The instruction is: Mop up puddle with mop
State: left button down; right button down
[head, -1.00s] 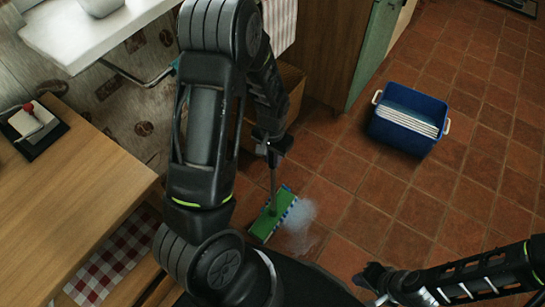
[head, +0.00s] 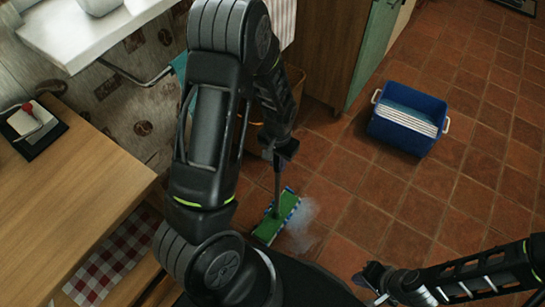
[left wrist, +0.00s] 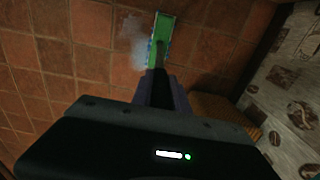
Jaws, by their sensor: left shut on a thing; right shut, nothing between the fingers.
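The mop has a flat green head (head: 277,217) with a blue and white edge, lying on the tiled floor, and a grey handle rising from it. My left gripper (head: 279,150) is shut on the mop's handle above the head. The mop head also shows in the left wrist view (left wrist: 161,37), beyond the gripper. The puddle (head: 306,216) is a pale bluish patch on the tiles at the right edge of the mop head, partly covered by it. My right gripper (head: 373,280) is shut and empty at the lower right, above the floor.
A blue bucket (head: 408,118) with white handles and a white slatted insert stands on the floor at the right. A wooden cabinet (head: 325,50) is behind the left arm. A wooden counter (head: 70,190) fills the left. The tiles between puddle and bucket are clear.

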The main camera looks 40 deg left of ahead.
pick_arm(q)
jog(key=d+p, duration=0.1)
jog(key=d, duration=1)
jog(key=shift+r, duration=0.15)
jog(key=shift+w, duration=0.1)
jog(key=d, duration=1.3)
jog(key=shift+f, duration=0.35)
